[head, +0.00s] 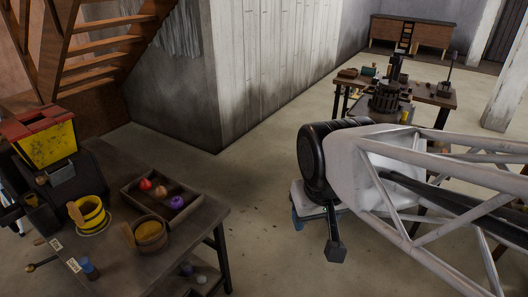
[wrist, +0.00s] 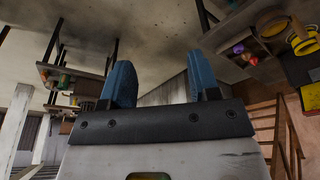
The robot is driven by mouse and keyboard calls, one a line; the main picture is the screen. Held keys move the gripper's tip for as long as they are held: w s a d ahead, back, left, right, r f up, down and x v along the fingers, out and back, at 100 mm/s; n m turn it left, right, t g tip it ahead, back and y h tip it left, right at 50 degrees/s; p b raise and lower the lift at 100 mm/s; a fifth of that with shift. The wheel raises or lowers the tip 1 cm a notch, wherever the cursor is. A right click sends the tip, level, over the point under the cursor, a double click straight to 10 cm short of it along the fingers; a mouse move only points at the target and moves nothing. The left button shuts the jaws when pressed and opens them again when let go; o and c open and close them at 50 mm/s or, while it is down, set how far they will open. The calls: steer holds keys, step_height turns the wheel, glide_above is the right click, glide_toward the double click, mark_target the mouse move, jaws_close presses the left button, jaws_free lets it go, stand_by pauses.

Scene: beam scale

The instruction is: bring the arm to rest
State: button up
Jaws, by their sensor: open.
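My gripper (wrist: 163,75) is open in the wrist view, its two blue fingers apart with nothing between them. In the head view, my arm reaches in from the right, and a blue part of the gripper (head: 297,219) shows below its white and black end. The gripper hangs over open floor, right of the near work table (head: 185,228) and apart from it. On that table stand a yellow bucket (head: 91,216) and a wooden bucket (head: 151,237). The wrist view is upside down and shows this table (wrist: 262,50) at upper right.
A cluttered bench (head: 440,98) stands behind my arm. Wooden stairs (head: 105,50) rise at left.

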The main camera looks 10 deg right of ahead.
steer(key=shift+s+f, duration=0.1)
steer(key=shift+s, duration=0.6)
